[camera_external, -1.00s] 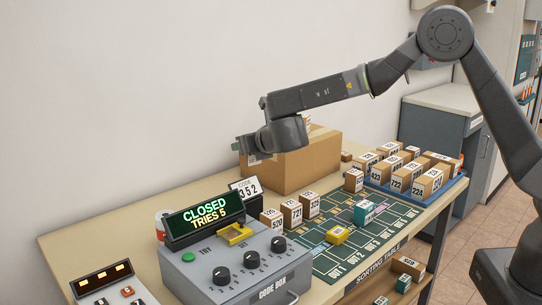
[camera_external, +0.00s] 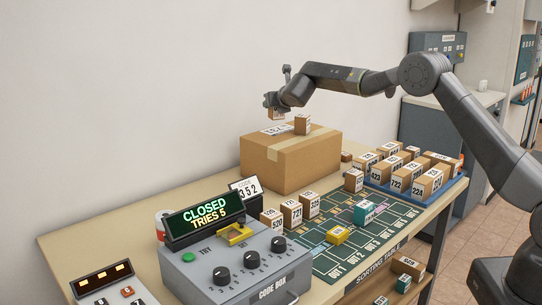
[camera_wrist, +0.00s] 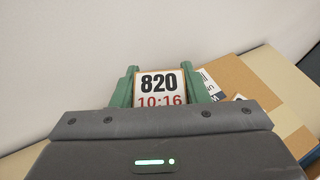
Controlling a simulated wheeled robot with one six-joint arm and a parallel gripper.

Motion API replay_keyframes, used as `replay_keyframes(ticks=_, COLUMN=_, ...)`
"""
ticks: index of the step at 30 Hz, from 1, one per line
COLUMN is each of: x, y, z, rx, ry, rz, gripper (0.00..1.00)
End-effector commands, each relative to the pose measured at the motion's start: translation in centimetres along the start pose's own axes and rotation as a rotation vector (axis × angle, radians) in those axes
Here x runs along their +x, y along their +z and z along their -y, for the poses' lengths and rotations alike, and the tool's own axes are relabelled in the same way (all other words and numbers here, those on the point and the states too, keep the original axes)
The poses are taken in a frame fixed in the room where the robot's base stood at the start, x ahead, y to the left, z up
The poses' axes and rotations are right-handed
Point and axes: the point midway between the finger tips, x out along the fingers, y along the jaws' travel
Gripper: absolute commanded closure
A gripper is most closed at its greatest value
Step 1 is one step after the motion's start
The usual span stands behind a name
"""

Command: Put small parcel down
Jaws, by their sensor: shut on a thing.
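My gripper (camera_external: 276,110) is shut on a small brown parcel (camera_external: 276,115) and holds it in the air near the far left edge of the large cardboard box. In the wrist view the parcel's white label (camera_wrist: 160,88) reads 820 and 10:16, between the green fingers. The large cardboard box (camera_external: 290,165) stands at the back of the sorting table (camera_external: 110,235). Another small parcel (camera_external: 302,124) stands on top of it, beside a white label. The green sorting mat (camera_external: 335,265) lies in front of the box.
A code box (camera_external: 225,270) with a display reading CLOSED, TRIES 5 stands front left. Several small parcels stand along the mat's back edge. A blue tray (camera_external: 400,196) full of parcels is at the right. A yellow block (camera_external: 338,235) and a teal block (camera_external: 364,212) are on the mat.

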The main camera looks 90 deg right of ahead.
Motion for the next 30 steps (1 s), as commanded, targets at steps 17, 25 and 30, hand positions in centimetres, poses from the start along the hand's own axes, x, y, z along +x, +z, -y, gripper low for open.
replay_keyframes(ticks=17, x=2.3, y=-5.8, z=-0.1, rx=0.000, ry=0.001, rz=0.001, gripper=0.84)
replay_keyframes(ticks=25, x=2.4, y=-6.0, z=-0.1, rx=0.000, ry=0.001, rz=0.001, gripper=0.84)
replay_keyframes(ticks=30, x=2.4, y=-6.0, z=-0.1, rx=0.000, ry=0.001, rz=0.000, gripper=0.38)
